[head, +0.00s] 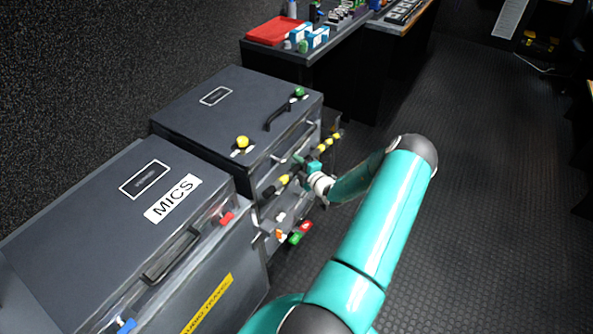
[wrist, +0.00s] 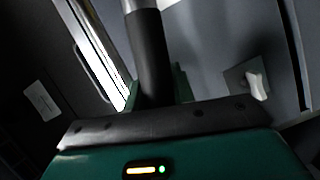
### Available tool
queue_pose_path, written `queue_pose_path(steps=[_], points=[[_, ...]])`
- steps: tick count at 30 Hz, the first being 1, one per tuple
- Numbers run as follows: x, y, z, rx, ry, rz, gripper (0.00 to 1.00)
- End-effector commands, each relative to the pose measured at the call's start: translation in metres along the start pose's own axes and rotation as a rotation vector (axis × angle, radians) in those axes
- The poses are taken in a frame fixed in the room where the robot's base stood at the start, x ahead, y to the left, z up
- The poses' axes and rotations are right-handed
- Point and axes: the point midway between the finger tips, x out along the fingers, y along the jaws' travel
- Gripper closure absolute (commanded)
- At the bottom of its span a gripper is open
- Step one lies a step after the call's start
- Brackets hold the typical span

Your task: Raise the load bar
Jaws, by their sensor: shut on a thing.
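My gripper (head: 312,172) is at the front face of the rear dark case, at the end of my teal arm. In the wrist view, my gripper (wrist: 158,95) is shut on a round bar (wrist: 150,48), the load bar, with a black sleeve and a bright metal part above it. The lower part of the bar is hidden by the gripper body. In the head view, the bar is small and partly hidden by the gripper, so I cannot tell its full length or where its ends rest.
The rear case (head: 240,100) has a yellow knob (head: 242,141) and a green knob (head: 299,92) on top. A case labelled MICS (head: 120,190) stands in front of it. A bench with a red tray (head: 273,30) is behind. The floor (head: 480,200) on the right is clear.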

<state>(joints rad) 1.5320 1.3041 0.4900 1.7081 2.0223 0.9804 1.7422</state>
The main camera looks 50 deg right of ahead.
Motion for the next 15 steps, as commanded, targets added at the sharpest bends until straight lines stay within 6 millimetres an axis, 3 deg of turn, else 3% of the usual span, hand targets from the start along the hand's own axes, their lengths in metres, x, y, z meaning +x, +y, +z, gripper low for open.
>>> queue_pose_path(steps=[7, 8, 11, 15], points=[[0.0009, 0.002, 0.001, -0.002, -0.002, 0.003, 1.0], [0.0008, 0.0019, 0.0011, -0.002, -0.002, 0.003, 0.73], [0.0007, 0.0015, 0.0009, -0.002, -0.002, 0.003, 0.54], [0.0005, 0.0011, 0.0004, -0.002, -0.001, 0.003, 0.53]])
